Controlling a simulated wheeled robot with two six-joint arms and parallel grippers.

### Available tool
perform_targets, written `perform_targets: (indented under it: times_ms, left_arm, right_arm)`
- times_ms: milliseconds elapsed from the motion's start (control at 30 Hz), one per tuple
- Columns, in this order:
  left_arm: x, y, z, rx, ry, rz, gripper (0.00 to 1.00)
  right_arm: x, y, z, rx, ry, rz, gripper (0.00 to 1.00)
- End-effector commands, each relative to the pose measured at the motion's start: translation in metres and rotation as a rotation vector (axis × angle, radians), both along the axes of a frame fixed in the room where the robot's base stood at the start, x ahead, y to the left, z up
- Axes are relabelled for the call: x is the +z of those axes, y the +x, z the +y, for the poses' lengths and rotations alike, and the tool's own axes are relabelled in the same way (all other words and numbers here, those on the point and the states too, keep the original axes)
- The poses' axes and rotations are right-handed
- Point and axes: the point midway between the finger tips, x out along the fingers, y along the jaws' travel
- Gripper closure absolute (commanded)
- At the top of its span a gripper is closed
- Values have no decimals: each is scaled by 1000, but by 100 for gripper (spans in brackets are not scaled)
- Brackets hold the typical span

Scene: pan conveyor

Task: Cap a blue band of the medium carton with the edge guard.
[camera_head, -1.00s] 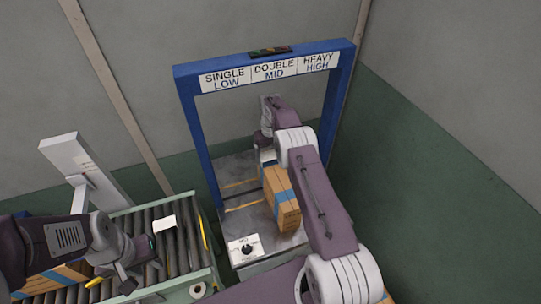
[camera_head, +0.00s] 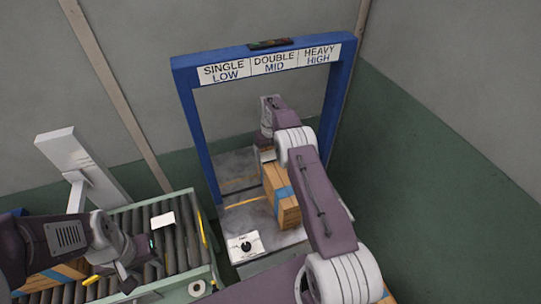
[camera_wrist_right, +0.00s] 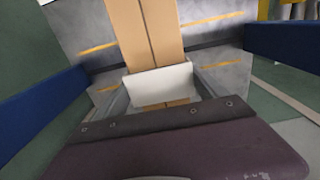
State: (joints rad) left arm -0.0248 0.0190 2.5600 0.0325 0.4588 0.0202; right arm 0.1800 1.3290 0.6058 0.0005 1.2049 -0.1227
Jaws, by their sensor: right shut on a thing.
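The medium carton (camera_head: 282,197) is brown with a blue band (camera_head: 284,193) and stands on the grey plate under the blue frame. It also shows in the right wrist view (camera_wrist_right: 146,30). My right gripper (camera_head: 266,152) is at the carton's far end. In the right wrist view it is shut on the white edge guard (camera_wrist_right: 160,80), which lies across the carton's face. Whether a band lies beneath the guard is hidden. My left gripper (camera_head: 140,276) is over the roller conveyor at the lower left; its jaws are too unclear to read.
The blue frame (camera_head: 193,140) with a label board (camera_head: 270,66) rises around the plate. A white dial box (camera_head: 245,246) sits on the plate's near left. The roller conveyor (camera_head: 180,240) carries a white card (camera_head: 162,220) and another carton (camera_head: 55,278).

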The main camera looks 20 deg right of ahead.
Motion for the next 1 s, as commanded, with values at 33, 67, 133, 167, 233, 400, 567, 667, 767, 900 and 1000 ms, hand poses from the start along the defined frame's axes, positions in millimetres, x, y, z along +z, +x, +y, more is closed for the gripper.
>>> perform_targets:
  times_ms: [33, 67, 133, 167, 233, 400, 567, 667, 767, 900, 1000]
  left_arm:
    - [-2, 0, 0, 0, 0, 0, 64]
    - [-3, 0, 0, 0, 0, 0, 64]
    - [-4, 0, 0, 0, 0, 0, 64]
    - [-5, 0, 0, 0, 0, 0, 64]
    - [-6, 0, 0, 0, 0, 0, 64]
    - [-10, 0, 0, 0, 0, 0, 64]
    - [-11, 0, 0, 0, 0, 0, 64]
    - [-10, 0, 0, 0, 0, 0, 64]
    - [-10, 0, 0, 0, 0, 0, 64]
    - [-14, 0, 0, 0, 0, 0, 64]
    - [-20, 0, 0, 0, 0, 0, 64]
  right_arm:
    - [-2, 0, 0, 0, 0, 0, 62]
    - [-3, 0, 0, 0, 0, 0, 62]
    - [-5, 0, 0, 0, 0, 0, 62]
    - [-6, 0, 0, 0, 0, 0, 62]
    - [-7, 0, 0, 0, 0, 0, 62]
    - [-12, 0, 0, 0, 0, 0, 62]
    - [-13, 0, 0, 0, 0, 0, 7]
    - [-13, 0, 0, 0, 0, 0, 0]
    - [-13, 0, 0, 0, 0, 0, 0]
    - [-6, 1, 0, 0, 0, -2, 0]
    - [13, 1, 0, 0, -1, -5, 0]
